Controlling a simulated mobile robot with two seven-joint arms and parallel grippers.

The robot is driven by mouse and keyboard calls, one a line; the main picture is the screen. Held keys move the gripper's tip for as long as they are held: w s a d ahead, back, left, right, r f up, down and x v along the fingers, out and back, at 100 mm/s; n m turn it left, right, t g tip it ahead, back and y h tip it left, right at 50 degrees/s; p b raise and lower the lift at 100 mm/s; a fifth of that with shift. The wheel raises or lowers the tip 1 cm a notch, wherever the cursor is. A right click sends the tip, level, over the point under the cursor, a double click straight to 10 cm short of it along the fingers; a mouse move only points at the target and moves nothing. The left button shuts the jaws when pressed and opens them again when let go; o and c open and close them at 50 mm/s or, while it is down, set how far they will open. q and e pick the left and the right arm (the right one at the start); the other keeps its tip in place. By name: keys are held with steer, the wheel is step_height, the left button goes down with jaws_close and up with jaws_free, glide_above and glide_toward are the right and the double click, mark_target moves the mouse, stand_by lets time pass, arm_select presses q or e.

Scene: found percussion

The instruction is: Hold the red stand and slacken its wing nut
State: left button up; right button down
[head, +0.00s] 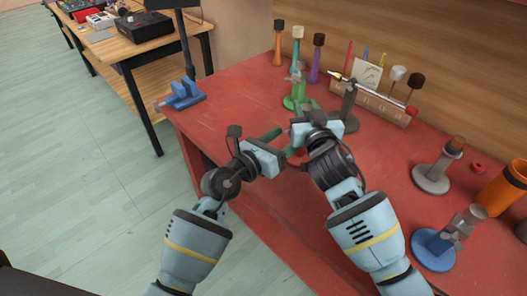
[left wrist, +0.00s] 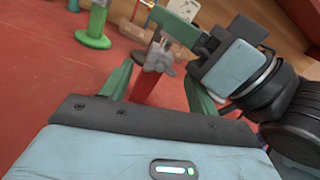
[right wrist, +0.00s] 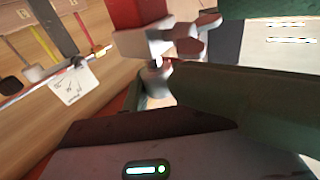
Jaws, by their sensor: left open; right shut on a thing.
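The red stand (left wrist: 150,91) stands upright between the two green fingers of my left gripper (left wrist: 160,72), which is open and apart from it on both sides. Its grey metal fitting (left wrist: 158,56) tops the post. In the head view, only a bit of red (head: 297,156) shows between my left gripper (head: 282,143) and right gripper (head: 303,117). In the right wrist view, my right gripper (right wrist: 160,82) is shut on a small grey piece, apparently the wing nut (right wrist: 156,72), mostly hidden by the fingers. The red post (right wrist: 135,12) and grey prongs show beyond.
A green stand (head: 290,102) and a dark grey stand (head: 349,105) stand close behind the grippers. A rack (head: 372,105) of mallets is at the back. A grey-based stand (head: 431,181), blue-based stand (head: 432,250) and orange cup (head: 499,194) are at right.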

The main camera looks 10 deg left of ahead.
arm_select(q)
steer(key=v, duration=1)
steer(key=shift+s+a, duration=0.15)
steer(key=shift+a, duration=0.05)
steer(key=shift+c, duration=0.3)
